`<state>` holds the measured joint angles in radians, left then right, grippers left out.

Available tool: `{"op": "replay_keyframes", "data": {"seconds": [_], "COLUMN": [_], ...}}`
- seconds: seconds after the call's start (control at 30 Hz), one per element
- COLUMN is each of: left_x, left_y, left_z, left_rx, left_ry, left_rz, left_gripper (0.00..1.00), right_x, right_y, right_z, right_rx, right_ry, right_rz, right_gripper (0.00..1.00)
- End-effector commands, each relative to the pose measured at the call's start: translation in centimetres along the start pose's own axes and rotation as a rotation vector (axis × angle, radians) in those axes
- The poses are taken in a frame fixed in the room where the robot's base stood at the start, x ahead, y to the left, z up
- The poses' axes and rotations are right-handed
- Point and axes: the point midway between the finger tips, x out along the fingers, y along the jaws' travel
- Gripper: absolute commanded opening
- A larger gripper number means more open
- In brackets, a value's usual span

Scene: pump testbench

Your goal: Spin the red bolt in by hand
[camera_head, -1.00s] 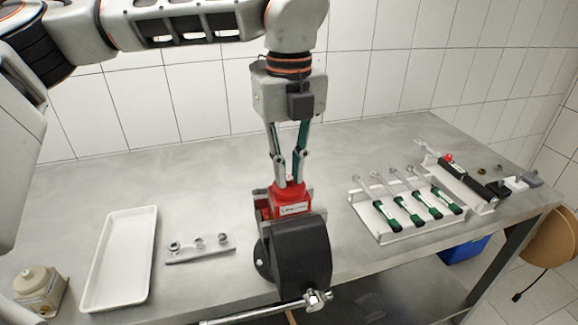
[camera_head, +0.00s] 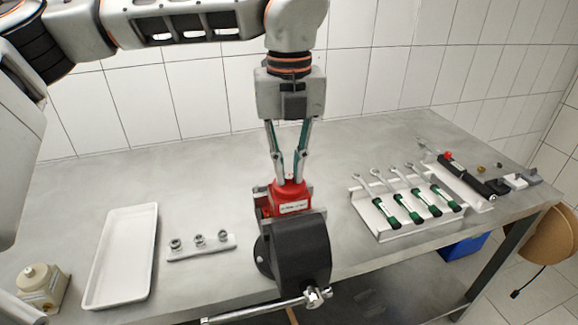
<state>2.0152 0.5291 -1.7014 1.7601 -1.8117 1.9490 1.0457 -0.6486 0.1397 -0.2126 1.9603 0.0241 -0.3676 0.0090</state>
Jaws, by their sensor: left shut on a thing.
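My left gripper (camera_head: 289,179) points straight down from above, its fingers shut at the top of the red pump block (camera_head: 290,198). The fingertips are close together there; the bolt between them is small and mostly hidden, with only a speck of red at the tips. The red block sits in the jaws of a dark vise (camera_head: 302,252) at the front edge of the bench. The vise's handle bar (camera_head: 262,311) sticks out below. My right gripper is not in view.
A white tray (camera_head: 92,290) and a strip holding several nuts (camera_head: 202,251) lie to the left. A beige bottle-like box (camera_head: 40,290) stands at far left. A rack of green-handled wrenches (camera_head: 391,237) and a long black tool (camera_head: 468,178) lie right. Bare bench lies between.

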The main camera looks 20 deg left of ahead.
Motion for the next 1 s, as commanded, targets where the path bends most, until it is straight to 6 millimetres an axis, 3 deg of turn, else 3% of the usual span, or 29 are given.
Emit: {"op": "replay_keyframes", "data": {"seconds": [0.03,0.07,0.1,0.53,1.0], "left_x": [-0.3,-0.3,-0.2,-0.9,-9.6], "left_y": [-0.1,-0.1,-0.1,0.0,-0.1], "left_z": [0.1,0.1,0.1,0.0,0.1], "left_rx": [-0.001,-0.001,-0.001,-0.001,-0.003], "left_ry": [-0.004,-0.004,-0.004,-0.002,-0.005], "left_rz": [-0.005,-0.005,-0.005,-0.002,-0.004], "left_gripper": [0.20,0.28,0.30,0.30,0.30], "right_x": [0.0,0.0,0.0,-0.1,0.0], "right_y": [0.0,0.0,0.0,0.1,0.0], "right_z": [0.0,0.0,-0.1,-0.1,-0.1], "right_rx": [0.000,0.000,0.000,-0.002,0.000], "right_ry": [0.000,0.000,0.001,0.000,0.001], "right_rz": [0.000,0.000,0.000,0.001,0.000], "right_gripper": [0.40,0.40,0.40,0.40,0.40]}}
